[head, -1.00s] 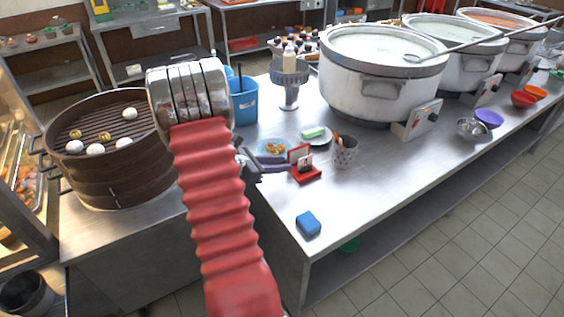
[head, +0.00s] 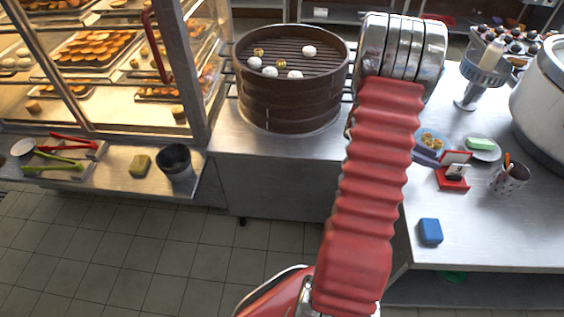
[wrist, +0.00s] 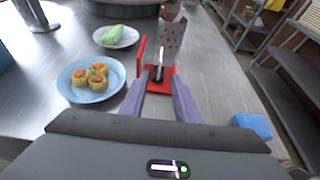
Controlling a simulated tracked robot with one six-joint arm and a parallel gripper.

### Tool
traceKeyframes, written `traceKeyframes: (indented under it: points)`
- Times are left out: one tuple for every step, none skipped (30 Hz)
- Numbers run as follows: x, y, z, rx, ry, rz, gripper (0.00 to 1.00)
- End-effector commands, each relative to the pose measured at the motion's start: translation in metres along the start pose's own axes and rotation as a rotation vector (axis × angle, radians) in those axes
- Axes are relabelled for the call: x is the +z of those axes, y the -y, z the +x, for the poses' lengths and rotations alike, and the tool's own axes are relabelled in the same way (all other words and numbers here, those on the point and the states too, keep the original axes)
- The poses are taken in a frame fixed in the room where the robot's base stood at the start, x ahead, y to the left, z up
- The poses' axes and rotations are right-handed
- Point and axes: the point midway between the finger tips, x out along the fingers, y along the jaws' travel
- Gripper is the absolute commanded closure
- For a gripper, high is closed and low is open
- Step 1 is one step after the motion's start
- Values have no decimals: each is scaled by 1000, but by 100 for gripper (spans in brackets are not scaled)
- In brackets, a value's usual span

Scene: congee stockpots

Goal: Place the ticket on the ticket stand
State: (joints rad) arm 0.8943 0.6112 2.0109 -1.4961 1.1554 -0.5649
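The red ticket stand (head: 453,183) is on the steel counter at the right of the head view, with a small black and white part on it. A white card with a red edge (head: 457,157), perhaps the ticket, is upright at its back. In the wrist view the stand (wrist: 158,72) is just beyond my fingertips, and a thin red upright (wrist: 141,52) is near the left one. My gripper (wrist: 159,88) is open, its two purple-grey fingers apart with nothing visibly clamped. In the head view my gripper (head: 430,157) is partly hidden by my arm.
A spotted cup (head: 509,178) with utensils stands right of the stand. A blue plate of dumplings (wrist: 90,80) and a plate with a green item (wrist: 115,36) are close by. A blue block (head: 430,231) is near the counter's front edge. A bamboo steamer (head: 290,100) stands left.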

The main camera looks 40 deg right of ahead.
Motion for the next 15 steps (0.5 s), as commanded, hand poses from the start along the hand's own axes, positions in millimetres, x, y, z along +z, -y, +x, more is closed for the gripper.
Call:
traceKeyframes:
  points:
    - [1,0,-2,2,-2,5,71]
    - [1,0,-4,2,-4,10,71]
    - [2,0,-9,4,-9,20,71]
    - [3,0,-13,6,-14,30,71]
    - [5,0,-18,8,-21,42,71]
    - [6,0,-27,11,-31,61,71]
    - [8,1,-34,12,-41,80,71]
    - [9,1,-42,15,-52,99,71]
    - [11,2,-54,19,-70,129,71]
    - [12,4,-63,21,-85,151,71]
    - [13,5,-73,24,-100,174,71]
    - [15,7,-86,27,-122,207,71]
    - [15,9,-96,30,-139,230,71]
    - [16,11,-105,30,-156,253,71]
    - [16,14,-118,33,-180,284,71]
